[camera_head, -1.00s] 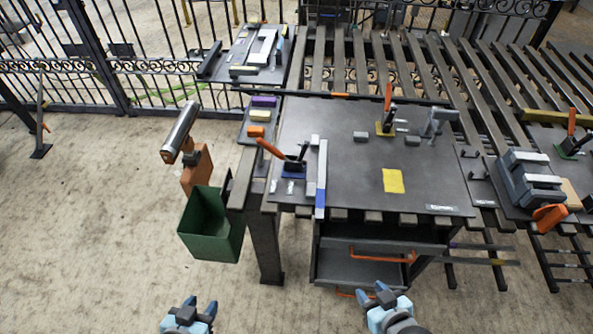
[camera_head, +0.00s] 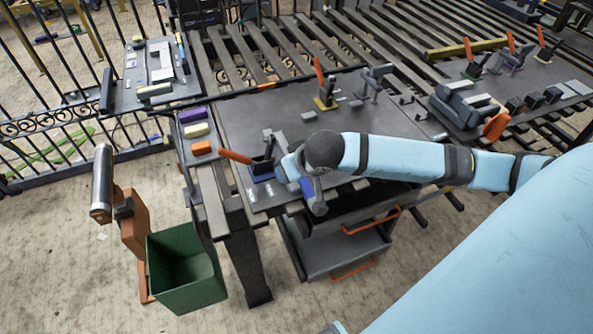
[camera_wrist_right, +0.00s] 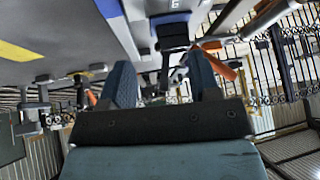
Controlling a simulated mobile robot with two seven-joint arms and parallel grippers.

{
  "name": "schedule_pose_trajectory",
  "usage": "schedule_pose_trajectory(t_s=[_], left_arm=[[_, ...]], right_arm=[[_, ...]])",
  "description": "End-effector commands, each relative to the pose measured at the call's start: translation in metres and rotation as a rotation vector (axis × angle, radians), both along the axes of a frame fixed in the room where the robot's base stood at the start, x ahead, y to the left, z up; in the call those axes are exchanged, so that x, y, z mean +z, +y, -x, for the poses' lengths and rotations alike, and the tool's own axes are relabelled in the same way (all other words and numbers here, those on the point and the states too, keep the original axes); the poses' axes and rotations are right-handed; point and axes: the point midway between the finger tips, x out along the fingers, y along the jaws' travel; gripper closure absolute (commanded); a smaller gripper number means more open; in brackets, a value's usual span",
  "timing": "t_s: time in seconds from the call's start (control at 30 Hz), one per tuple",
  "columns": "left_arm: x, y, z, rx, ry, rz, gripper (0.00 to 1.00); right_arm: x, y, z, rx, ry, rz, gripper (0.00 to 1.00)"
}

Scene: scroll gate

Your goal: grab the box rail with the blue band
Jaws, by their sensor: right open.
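The box rail is a pale grey bar with a blue band (camera_head: 307,188) near the table's front left edge, mostly hidden by my right gripper in the head view. In the right wrist view the rail (camera_wrist_right: 126,42) runs along the left, its blue band (camera_wrist_right: 108,8) at the top edge. My right gripper (camera_head: 295,170) is over the rail area. Its two fingers (camera_wrist_right: 163,80) are apart, with no rail between them; the rail passes beyond the left finger. Whether they touch it is unclear. My left gripper is out of view.
A toggle clamp with an orange handle (camera_head: 235,156) stands left of the rail, close to my right gripper. A dark worktable (camera_head: 240,115) carries another clamp (camera_head: 325,90). A cart (camera_head: 340,250) stands below.

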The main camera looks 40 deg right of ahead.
Motion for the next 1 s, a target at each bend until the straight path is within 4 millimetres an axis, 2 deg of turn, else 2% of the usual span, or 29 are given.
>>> schedule_pose_trajectory(t_s=[0.03, 0.1, 0.27, 0.37, 0.6, 1.0], left_arm=[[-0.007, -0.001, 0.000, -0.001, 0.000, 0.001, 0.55], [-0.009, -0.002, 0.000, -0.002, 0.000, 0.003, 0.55], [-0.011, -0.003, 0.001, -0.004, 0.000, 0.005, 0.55], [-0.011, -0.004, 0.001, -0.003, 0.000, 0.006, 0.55], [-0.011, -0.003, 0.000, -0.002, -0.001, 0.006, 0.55], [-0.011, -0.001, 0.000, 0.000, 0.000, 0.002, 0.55]], right_arm=[[0.006, -0.017, -0.004, -0.049, 0.006, 0.033, 0.44], [0.015, -0.032, -0.005, -0.108, 0.019, 0.058, 0.44], [0.022, -0.051, -0.006, -0.183, 0.034, 0.086, 0.44], [0.013, -0.054, -0.013, -0.195, 0.037, 0.089, 0.44], [-0.027, -0.060, -0.038, -0.193, 0.037, 0.088, 0.44], [-0.062, -0.063, -0.058, -0.190, 0.036, 0.089, 0.44]])
